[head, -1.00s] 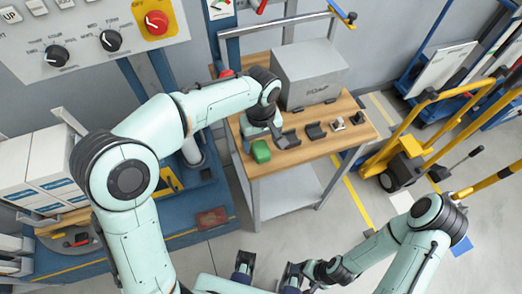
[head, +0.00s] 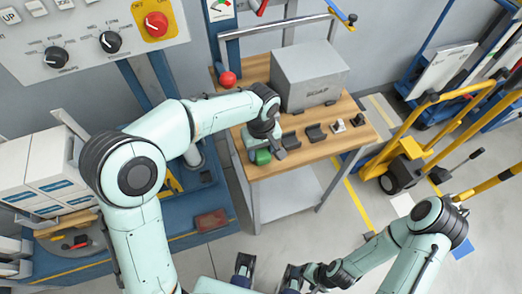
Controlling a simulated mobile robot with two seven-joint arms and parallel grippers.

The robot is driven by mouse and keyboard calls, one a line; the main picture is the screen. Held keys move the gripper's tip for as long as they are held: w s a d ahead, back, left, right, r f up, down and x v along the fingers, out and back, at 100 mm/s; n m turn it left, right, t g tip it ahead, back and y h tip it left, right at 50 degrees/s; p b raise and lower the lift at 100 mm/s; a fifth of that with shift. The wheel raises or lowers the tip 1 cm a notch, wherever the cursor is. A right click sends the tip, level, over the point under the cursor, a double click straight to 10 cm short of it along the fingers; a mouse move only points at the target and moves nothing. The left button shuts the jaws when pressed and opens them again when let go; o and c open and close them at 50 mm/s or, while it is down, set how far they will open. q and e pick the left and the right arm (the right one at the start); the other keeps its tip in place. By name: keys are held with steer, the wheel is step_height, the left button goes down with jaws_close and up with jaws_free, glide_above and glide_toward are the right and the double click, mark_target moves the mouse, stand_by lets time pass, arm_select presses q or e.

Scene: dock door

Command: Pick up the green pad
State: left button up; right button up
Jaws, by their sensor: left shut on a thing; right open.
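The green pad (head: 262,157) is at the front left of the wooden table top (head: 290,162), partly covered by my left gripper. My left gripper (head: 265,152) reaches in from above and is shut on the pad, with a dark finger along its right side. I cannot tell whether the pad touches the table. My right gripper (head: 268,272) is open and empty at the bottom of the view, in front of the table.
A grey box (head: 309,80) marked SOAP stands at the table's back. Dark grey holders (head: 316,133) and a small white-and-dark item (head: 338,125) lie right of the pad. A red ball (head: 228,79) is at the back left. A yellow trolley (head: 405,160) stands right.

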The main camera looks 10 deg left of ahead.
mark_target(261, 150)
arm_select(q)
steer(key=shift+r, duration=0.15)
step_height(261, 150, up, 20)
steer(key=p, duration=0.3)
steer(key=shift+p, duration=0.3)
arm_select(e)
steer(key=r, duration=0.1)
steer(key=w+r, duration=0.1)
steer(key=r, duration=0.2)
steer(key=shift+w, duration=0.3)
arm_select(q)
steer(key=o, duration=0.4)
steer(key=shift+c, duration=1.6)
